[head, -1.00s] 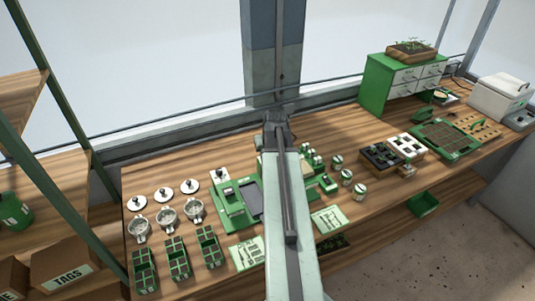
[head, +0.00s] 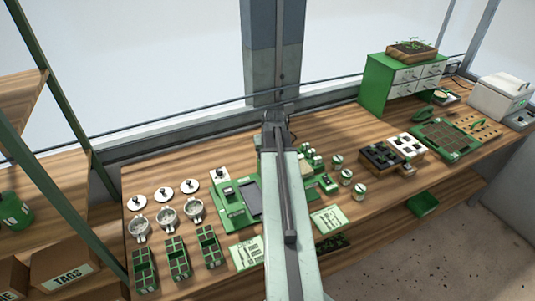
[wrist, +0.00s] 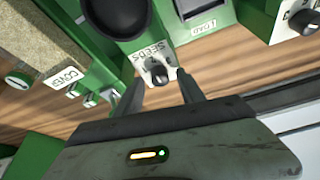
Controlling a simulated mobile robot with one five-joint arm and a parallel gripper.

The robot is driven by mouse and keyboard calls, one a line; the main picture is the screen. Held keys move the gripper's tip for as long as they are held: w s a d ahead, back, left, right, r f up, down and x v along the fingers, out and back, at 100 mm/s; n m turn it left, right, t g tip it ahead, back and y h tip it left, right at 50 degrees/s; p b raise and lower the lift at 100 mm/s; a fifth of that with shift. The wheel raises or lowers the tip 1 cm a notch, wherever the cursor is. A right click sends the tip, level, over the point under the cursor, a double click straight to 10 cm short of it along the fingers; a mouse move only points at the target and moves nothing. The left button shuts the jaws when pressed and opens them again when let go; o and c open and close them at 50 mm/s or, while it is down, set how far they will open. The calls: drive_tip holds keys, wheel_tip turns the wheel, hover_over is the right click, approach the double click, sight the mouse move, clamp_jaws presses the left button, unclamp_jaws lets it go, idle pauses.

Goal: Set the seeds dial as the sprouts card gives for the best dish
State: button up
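In the wrist view the seeds dial (wrist: 159,74) is a small dark knob on a white plate with the label SEEDS (wrist: 149,51) beside it. My gripper (wrist: 160,88) is open, with one finger on each side of the dial and the knob between the tips. I cannot tell whether either finger touches it, and the dial's marks are too small to read. In the head view the dial is hidden behind my arm. Two printed cards, a left one (head: 246,252) and a right one (head: 330,218), lie on the bench; their text is unreadable, so I cannot tell which is the sprouts card.
The green seeder machine (head: 230,208) stands around my arm. The wrist view shows its COVER label (wrist: 63,77), LOAD label (wrist: 204,27) and another dark knob (wrist: 305,20) at the upper right. Round dishes (head: 167,218) and green cell trays (head: 176,260) stand at the left.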

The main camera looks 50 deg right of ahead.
drive_tip(key=p+v, duration=0.7)
drive_tip(key=shift+s+r, duration=0.2)
drive_tip(key=shift+r, duration=0.15)
drive_tip(key=shift+a, duration=0.15)
